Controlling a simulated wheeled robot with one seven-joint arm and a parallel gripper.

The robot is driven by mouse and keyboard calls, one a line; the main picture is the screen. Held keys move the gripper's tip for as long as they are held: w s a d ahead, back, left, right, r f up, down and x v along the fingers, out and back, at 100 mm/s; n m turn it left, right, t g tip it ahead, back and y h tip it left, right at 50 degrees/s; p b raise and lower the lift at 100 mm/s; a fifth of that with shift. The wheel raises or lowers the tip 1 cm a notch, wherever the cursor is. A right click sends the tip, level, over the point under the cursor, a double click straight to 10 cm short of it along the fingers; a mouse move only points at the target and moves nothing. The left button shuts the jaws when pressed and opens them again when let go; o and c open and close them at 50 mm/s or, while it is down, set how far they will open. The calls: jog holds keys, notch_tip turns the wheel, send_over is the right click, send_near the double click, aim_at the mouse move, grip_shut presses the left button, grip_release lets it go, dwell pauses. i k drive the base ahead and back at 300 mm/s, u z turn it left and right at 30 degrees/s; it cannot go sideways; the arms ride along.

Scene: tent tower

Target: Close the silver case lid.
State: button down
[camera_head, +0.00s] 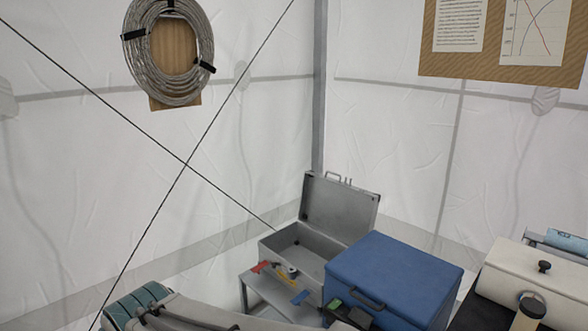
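The silver case (300,242) stands in the corner in the head camera view, near the middle of the picture. Its lid (341,208) is open and stands up, tilted back, with a handle at its top edge. The inside that shows looks empty. A blue box partly hides the case's right front side.
The blue box (395,277) stands close in front of the case at right. A small grey stand (262,291) with red and blue items is below it. A teal roll (135,305) lies lower left. Thin dark lines cross at left.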

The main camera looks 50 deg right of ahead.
aim_at(344, 212)
jog(key=z, duration=0.2)
jog(key=i, duration=1.55)
jog(key=z, duration=1)
jog(key=i, duration=1.05)
jog(key=z, duration=1.65)
jog(key=i, duration=0.6)
jog(key=z, duration=0.45)
